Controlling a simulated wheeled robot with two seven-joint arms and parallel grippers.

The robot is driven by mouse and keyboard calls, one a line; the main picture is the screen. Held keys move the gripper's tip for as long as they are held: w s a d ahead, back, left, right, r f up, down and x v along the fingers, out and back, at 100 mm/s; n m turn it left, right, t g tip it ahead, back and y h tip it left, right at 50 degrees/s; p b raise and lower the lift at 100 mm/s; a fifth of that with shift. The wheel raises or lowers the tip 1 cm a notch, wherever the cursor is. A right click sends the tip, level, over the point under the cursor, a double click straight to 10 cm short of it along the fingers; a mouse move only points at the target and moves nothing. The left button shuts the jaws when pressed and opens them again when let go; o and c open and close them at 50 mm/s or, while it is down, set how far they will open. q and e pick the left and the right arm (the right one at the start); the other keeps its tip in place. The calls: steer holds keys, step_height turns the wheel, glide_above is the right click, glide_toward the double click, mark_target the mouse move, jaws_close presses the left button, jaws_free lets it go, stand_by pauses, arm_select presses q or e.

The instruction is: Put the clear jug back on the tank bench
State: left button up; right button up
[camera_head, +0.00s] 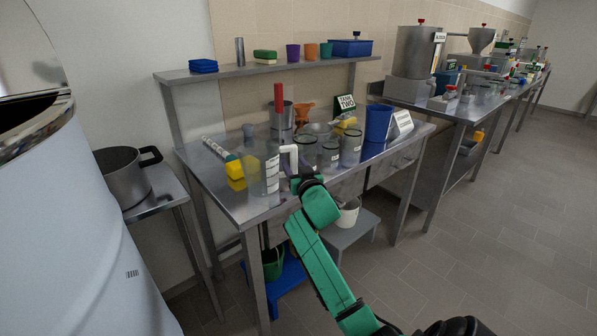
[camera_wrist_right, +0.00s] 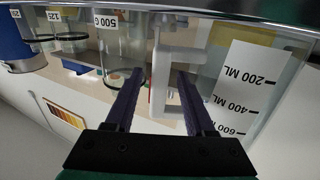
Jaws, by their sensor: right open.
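The clear jug (camera_head: 262,172) stands upright at the near left part of the tank bench (camera_head: 222,195), with a white handle (camera_head: 290,155) on its right side. In the right wrist view, which is upside down, the jug (camera_wrist_right: 285,95) fills the right side with its scale label. My right gripper (camera_head: 300,182) reaches the handle from the front. In the wrist view its two fingers (camera_wrist_right: 160,76) are open, one on each side of the white handle (camera_wrist_right: 175,62). Contact with the handle cannot be told. My left gripper is not in view.
Several glass beakers (camera_head: 351,147) stand just right of the jug. A yellow block (camera_head: 236,170) and a tube lie to its left. A blue bin (camera_head: 378,122) stands farther right. A shelf (camera_head: 270,69) runs above the bench's back. The floor right of the bench is clear.

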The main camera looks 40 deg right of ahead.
steer(key=v, duration=1.2)
steer(key=shift+d, duration=0.1)
